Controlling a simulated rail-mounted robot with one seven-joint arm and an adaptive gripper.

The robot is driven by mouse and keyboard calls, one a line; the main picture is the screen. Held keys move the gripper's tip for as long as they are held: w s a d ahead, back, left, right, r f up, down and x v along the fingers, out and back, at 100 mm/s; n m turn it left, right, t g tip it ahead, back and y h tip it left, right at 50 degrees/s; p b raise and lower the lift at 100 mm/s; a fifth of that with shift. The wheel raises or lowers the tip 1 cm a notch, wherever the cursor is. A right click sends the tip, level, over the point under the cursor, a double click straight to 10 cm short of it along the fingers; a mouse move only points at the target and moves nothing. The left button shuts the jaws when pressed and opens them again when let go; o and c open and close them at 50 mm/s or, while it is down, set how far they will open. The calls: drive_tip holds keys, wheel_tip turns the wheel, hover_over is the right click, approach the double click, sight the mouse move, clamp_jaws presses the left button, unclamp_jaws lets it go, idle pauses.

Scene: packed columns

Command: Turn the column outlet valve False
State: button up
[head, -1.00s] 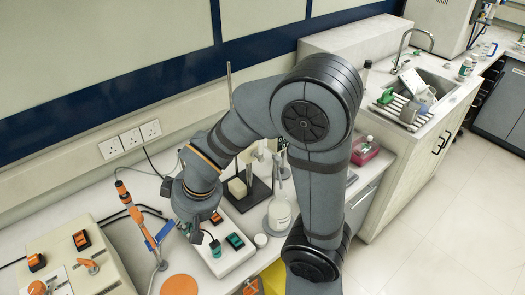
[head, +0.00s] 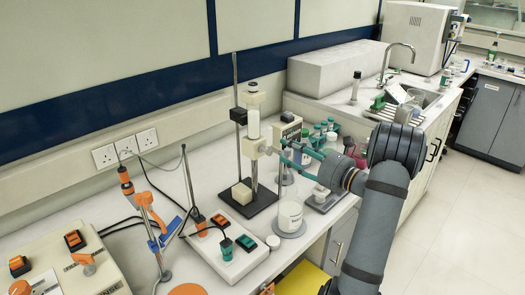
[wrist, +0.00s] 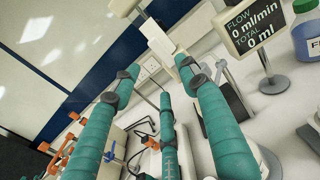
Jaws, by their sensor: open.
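The glass column (head: 253,125) is clamped upright on a stand with a black base (head: 247,203). A pale block (head: 256,149) sits at its lower end; I cannot make out the outlet valve or its handle position. My gripper (head: 283,149) has teal fingers and reaches in from the right, with its tips close beside that block. In the wrist view, my gripper (wrist: 157,78) has its three fingers spread, with nothing held. The column's white part (wrist: 160,42) lies beyond the tips. I cannot tell whether any finger touches it.
A beaker (head: 290,215) stands below the gripper. A flow display (wrist: 257,32) reads 0 ml/min and total 0 ml. A switch box (head: 232,255), an orange-and-blue clamp stand (head: 155,225) and several bottles crowd the bench. The sink (head: 425,98) is at right.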

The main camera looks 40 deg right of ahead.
sight(270, 139)
drive_tip(key=w+p, duration=0.1)
drive_tip(key=w, duration=0.2)
drive_tip(key=w+p, duration=0.1)
drive_tip(key=w, duration=0.2)
drive_tip(key=w+a+p, duration=0.1)
drive_tip(key=w, duration=0.3)
drive_tip(key=shift+c, duration=1)
clamp_jaws()
